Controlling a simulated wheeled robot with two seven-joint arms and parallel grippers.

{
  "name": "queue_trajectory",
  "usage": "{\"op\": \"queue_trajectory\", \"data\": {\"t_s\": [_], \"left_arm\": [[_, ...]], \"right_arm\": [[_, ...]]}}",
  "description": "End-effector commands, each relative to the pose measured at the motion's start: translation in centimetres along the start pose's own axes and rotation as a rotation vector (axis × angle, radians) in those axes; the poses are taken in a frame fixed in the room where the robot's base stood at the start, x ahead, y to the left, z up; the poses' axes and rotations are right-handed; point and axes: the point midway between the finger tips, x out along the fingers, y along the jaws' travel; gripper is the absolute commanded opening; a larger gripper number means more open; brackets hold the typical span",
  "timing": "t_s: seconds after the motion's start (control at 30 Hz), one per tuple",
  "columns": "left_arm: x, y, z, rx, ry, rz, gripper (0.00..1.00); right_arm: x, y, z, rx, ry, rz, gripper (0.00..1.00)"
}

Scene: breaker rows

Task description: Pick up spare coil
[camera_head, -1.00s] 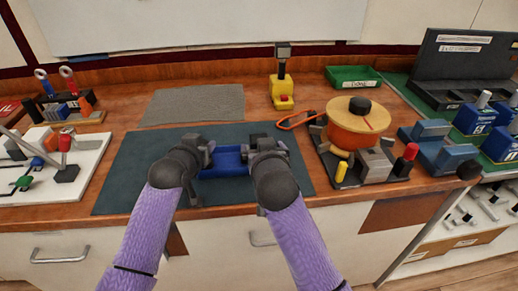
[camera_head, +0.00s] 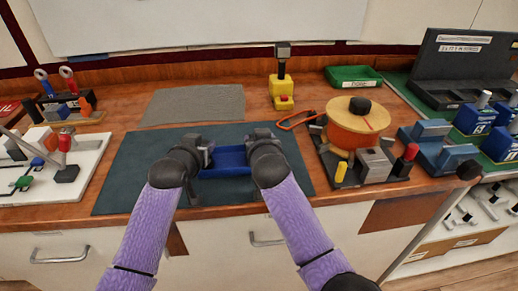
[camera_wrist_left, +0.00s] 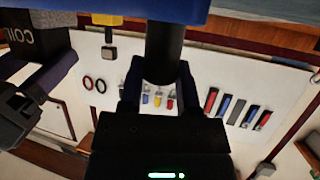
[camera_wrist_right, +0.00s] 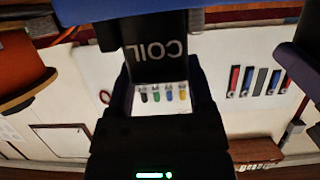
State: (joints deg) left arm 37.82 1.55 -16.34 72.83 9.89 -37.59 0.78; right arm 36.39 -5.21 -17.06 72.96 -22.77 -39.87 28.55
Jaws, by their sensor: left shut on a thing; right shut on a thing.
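The spare coil is a blue block (camera_head: 225,161) with dark end pieces, over the dark mat (camera_head: 125,185) in the middle of the bench in the head view. My left gripper (camera_head: 207,153) is shut on its left end. In the left wrist view its fingers close around a black round post (camera_wrist_left: 164,50) under the blue body (camera_wrist_left: 120,8). My right gripper (camera_head: 250,147) is shut on its right end. In the right wrist view a black piece lettered COIL (camera_wrist_right: 158,48) sits between the fingers. The fingers hide much of the ends. I cannot tell the exact height above the mat.
A device with an orange drum and wooden disc (camera_head: 358,120) stands close on the right, beside an orange loop (camera_head: 297,120). A yellow tool (camera_head: 282,90) stands behind. A grey mat (camera_head: 195,103) is bare. A white board with levers (camera_head: 85,160) lies left.

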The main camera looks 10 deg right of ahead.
Motion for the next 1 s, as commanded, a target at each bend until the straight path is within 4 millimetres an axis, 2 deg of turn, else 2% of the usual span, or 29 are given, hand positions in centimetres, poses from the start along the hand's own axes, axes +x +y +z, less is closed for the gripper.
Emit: {"op": "queue_trajectory", "data": {"t_s": [0.27, 0.37, 0.47, 0.8, 0.83, 1.0], "left_arm": [[0.1, 0.1, 0.3, 0.000, -0.009, 0.002, 0.00], [0.1, 0.1, 0.3, 0.000, -0.009, 0.002, 0.00], [0.1, 0.1, 0.3, 0.000, -0.009, 0.002, 0.00], [0.1, 0.1, 0.3, -0.001, -0.009, 0.002, 0.00], [0.1, 0.1, 0.3, -0.001, -0.009, 0.002, 0.00], [0.1, 0.1, 0.3, -0.001, -0.009, 0.002, 0.00]], "right_arm": [[0.0, -0.1, 0.0, 0.000, 0.000, -0.002, 0.00], [-0.2, -0.1, -0.8, 0.001, 0.004, -0.002, 0.00], [-1.0, -0.1, -2.8, 0.003, 0.007, -0.003, 0.00], [-4.1, -0.1, -11.3, 0.001, 0.006, -0.002, 0.00], [-4.5, -0.1, -11.6, 0.001, 0.004, -0.002, 0.00], [-7.7, -0.1, -9.9, 0.001, 0.001, -0.003, 0.00]]}}
